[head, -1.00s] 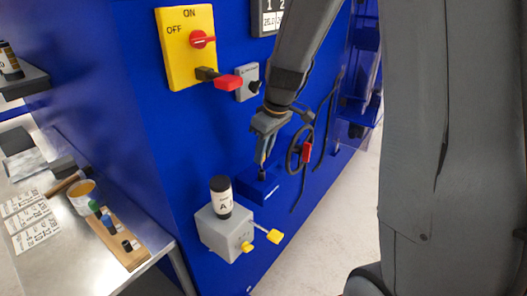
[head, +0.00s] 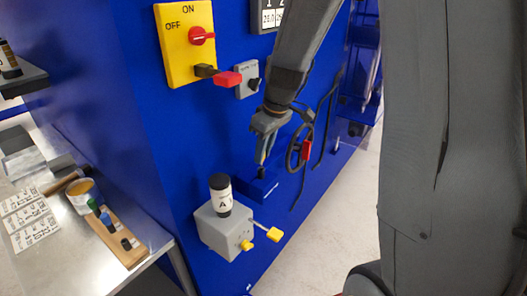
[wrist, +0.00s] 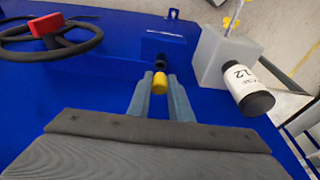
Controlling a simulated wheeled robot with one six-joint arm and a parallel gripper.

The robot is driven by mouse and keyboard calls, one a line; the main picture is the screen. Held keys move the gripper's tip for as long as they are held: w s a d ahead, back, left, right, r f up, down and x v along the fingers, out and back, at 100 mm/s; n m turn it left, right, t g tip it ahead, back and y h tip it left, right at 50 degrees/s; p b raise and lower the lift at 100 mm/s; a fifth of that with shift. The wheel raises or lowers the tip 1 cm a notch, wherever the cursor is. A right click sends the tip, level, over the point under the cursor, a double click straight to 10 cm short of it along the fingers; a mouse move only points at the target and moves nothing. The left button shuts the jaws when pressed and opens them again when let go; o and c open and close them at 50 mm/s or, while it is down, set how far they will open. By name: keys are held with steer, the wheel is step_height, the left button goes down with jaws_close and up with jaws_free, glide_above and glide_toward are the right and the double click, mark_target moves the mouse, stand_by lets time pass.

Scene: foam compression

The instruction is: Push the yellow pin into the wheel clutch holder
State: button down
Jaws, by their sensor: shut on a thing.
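The yellow pin (wrist: 160,82) sits between the tips of my gripper (wrist: 160,90) in the wrist view, and the fingers are shut on it. A dark round piece (wrist: 160,61) lies just beyond the pin, in line with it, at the blue block (wrist: 165,43) on the blue wall. I take this block to be the wheel clutch holder. In the head view my gripper (head: 262,158) points down at the same blue block (head: 262,189). The pin is hidden there by the fingers. I cannot tell how far the pin is in.
A black handwheel (head: 295,150) with a red part is on the wall beside my gripper. A metal table (head: 75,225) is at the left.

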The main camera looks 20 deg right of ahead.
steer(key=shift+s+d+b+x, duration=0.1)
steer(key=shift+s+b+x, duration=0.05)
steer(key=shift+b+x, duration=0.55)
steer(key=shift+s+d+b+x, duration=0.15)
steer(key=shift+b+x, duration=0.35)
steer(key=shift+x, duration=0.3)
steer(key=c, duration=1.5)
jaws_free()
steer(key=shift+f, duration=0.1)
steer(key=shift+c, duration=0.2)
steer(key=shift+r, duration=0.2)
steer(key=shift+w+a+p+v, duration=0.15)
steer(key=shift+w+p+v, duration=0.05)
steer(key=shift+p+v, duration=0.65)
steer(key=shift+w+a+p+v, duration=0.15)
steer(key=shift+p+v, duration=0.45)
steer(key=shift+v, duration=0.4)
steer(key=shift+w+a+p+v, duration=0.1)
steer(key=shift+w+p+v, duration=0.1)
steer(key=shift+p+v, duration=0.65)
steer(key=shift+r, duration=0.25)
